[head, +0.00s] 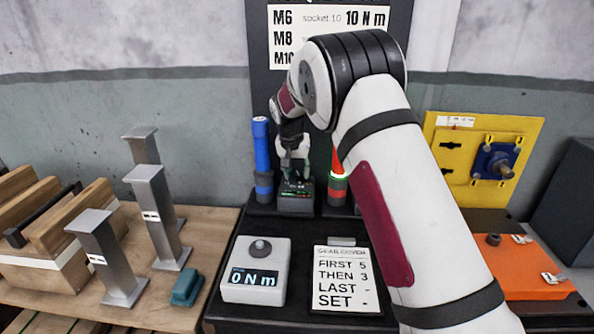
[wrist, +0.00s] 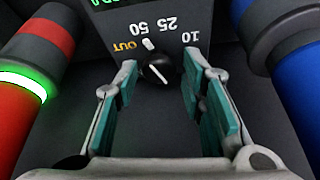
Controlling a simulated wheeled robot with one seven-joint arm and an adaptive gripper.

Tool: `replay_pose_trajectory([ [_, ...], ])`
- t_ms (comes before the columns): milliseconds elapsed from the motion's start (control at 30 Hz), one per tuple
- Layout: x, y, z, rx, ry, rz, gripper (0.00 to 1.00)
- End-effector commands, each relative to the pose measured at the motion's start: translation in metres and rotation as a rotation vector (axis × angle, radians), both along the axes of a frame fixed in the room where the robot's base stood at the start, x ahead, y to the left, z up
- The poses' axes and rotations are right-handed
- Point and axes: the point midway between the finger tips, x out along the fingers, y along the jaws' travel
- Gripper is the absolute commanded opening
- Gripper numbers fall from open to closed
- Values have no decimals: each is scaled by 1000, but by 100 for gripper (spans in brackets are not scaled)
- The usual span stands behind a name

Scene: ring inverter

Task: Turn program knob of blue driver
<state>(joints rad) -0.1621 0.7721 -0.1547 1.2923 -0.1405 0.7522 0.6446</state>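The blue driver (head: 262,150) stands upright left of my gripper in the head view; it shows at the right edge in the wrist view (wrist: 285,60). A small black program knob (wrist: 155,70) with a white pointer line sits on a dark grey box (head: 296,205), by the labels OUT, 50, 25 and 10. The exact pointer setting is hard to read. My gripper (wrist: 165,100) is open, its teal-padded fingers to either side of the knob, with gaps between pads and knob. In the head view my gripper (head: 293,165) is just above the box.
A red driver (head: 337,165) with a lit green ring stands right of the box, partly behind my arm. A torque tester (head: 256,270) reading 0 N m and a GEAR COVER card (head: 342,280) lie in front. Grey posts (head: 157,215) stand on the wooden bench at left.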

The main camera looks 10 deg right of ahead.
Motion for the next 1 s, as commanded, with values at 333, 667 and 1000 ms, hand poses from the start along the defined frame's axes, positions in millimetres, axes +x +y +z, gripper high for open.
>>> replay_pose_trajectory([
  [333, 0, 0, 2, 0, -1, 0, 48],
  [667, -16, 9, 46, 0, -4, 1, 48],
  [1000, -36, 19, 100, 0, -2, 0, 48],
])
